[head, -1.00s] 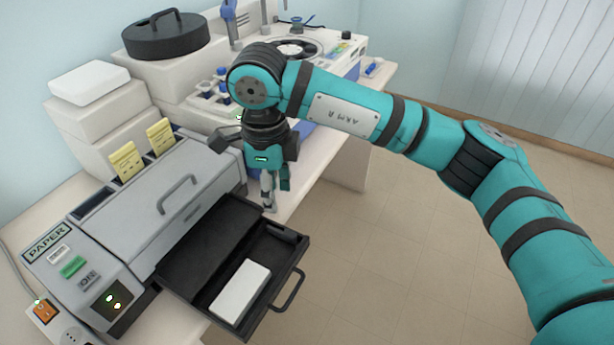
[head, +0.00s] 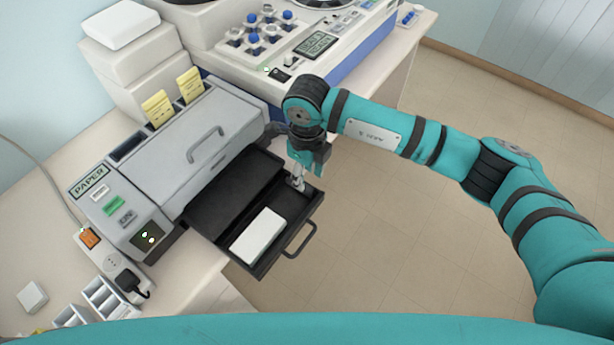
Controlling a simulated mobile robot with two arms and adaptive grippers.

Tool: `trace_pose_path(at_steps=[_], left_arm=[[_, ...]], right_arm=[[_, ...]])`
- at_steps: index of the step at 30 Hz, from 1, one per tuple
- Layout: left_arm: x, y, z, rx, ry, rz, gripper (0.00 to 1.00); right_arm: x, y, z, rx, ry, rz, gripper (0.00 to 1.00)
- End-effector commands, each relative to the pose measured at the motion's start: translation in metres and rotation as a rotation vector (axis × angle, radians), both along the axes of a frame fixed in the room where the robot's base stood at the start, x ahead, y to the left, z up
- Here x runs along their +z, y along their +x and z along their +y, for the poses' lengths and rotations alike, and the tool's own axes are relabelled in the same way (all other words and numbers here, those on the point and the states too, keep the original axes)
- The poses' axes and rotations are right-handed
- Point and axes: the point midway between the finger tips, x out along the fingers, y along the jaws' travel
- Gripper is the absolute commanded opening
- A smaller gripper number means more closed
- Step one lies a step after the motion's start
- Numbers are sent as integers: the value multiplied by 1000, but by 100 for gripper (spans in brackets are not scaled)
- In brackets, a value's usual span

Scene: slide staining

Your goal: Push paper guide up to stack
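The white paper stack (head: 258,236) lies flat in the near part of the pulled-out black drawer (head: 262,268) of the grey printer-like machine. My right gripper (head: 298,183) points down at the drawer's far right corner, a clear gap away from the stack. Its grey fingers are small, and I cannot tell whether they are open or shut. The dark paper guide is not clearly seen now; the gripper covers the corner where a dark block showed earlier. I cannot tell whether the fingers touch it. My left gripper is not in view.
The machine (head: 180,165) has a handled lid and a PAPER label. The drawer's handle (head: 300,240) sticks out over the table edge. A slide-staining device (head: 315,45) stands behind. A black plug and cable (head: 128,282) lie front left. Open floor is at right.

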Motion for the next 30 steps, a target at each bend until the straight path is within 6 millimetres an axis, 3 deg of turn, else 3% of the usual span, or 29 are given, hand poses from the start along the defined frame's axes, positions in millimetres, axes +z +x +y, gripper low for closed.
trace_pose_path(at_steps=[4, 9, 19, 27, 30], left_arm=[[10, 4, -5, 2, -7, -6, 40], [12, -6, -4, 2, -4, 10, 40], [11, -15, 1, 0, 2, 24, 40], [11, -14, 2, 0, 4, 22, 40], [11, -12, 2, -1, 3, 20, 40]], right_arm=[[-22, -1, 0, -1, 0, 3, 38], [-37, -1, 0, 0, -1, 1, 38], [-41, 0, 0, 1, 0, -1, 38], [-41, 0, 0, 1, 0, -1, 3], [-41, 0, 0, 1, 0, -1, 0]])
